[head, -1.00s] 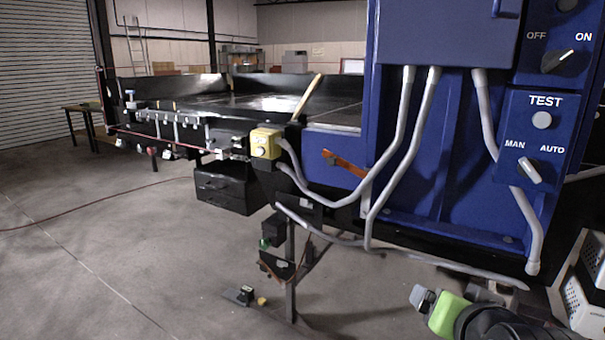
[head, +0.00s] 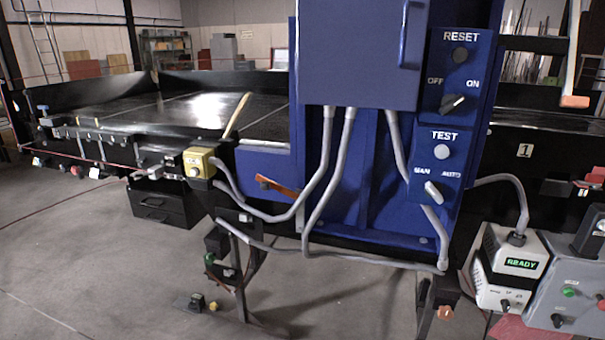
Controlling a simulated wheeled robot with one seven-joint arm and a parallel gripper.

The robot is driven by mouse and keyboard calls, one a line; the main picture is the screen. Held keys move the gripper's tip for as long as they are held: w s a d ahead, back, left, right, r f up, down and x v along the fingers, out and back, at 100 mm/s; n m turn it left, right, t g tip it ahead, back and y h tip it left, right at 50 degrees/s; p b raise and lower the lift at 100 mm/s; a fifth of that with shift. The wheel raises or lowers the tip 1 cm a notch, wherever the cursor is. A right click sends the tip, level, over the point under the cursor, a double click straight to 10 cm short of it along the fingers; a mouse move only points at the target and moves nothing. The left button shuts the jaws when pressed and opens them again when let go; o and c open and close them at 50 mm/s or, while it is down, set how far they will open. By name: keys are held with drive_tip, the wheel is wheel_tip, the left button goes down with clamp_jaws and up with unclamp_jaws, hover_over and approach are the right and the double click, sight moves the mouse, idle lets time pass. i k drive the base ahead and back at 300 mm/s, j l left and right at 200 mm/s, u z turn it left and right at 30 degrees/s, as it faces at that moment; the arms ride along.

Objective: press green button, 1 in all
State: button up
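A small green button (head: 569,292) sits on the face of a grey control box (head: 552,312) at the lower right. A red button (head: 598,293) is to its right on the same box, near the picture edge. Another small green part (head: 210,259) shows on a dark bracket under the conveyor; I cannot tell what it is. My gripper is not in view, so its distance from the green button and its opening cannot be seen.
A white unit with a lit READY display (head: 521,263) stands left of the grey box. A blue cabinet (head: 360,55) with knobs and grey conduits fills the centre. A yellow switch box (head: 199,162) is on the black conveyor (head: 120,118). Floor (head: 100,260) is clear at the lower left.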

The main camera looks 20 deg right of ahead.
sight(568, 292)
drive_tip(key=z, duration=2.4)
